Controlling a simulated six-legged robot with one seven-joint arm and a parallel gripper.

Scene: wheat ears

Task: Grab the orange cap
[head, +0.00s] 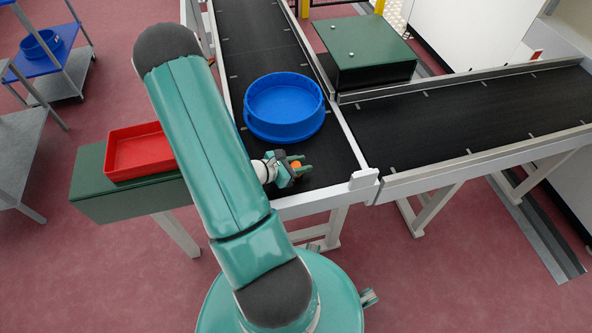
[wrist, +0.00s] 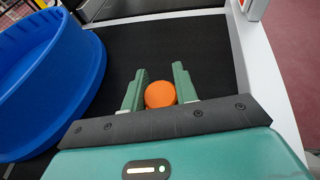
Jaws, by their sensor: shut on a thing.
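The orange cap (wrist: 160,95) is between the two green fingers of my gripper (wrist: 160,90) in the wrist view. My gripper is shut on it. In the head view the cap (head: 296,164) shows as a small orange spot at the fingertips of my gripper (head: 300,168), over the near end of the black conveyor belt (head: 325,172). I cannot tell whether the cap touches the belt.
A blue round tub (head: 285,125) stands on the belt just beyond my gripper; it is at left in the wrist view (wrist: 40,90). A red tray (head: 135,160) sits on a green stand (head: 125,200) at left. A second belt (head: 470,120) runs right, with a green-topped box (head: 365,45) behind.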

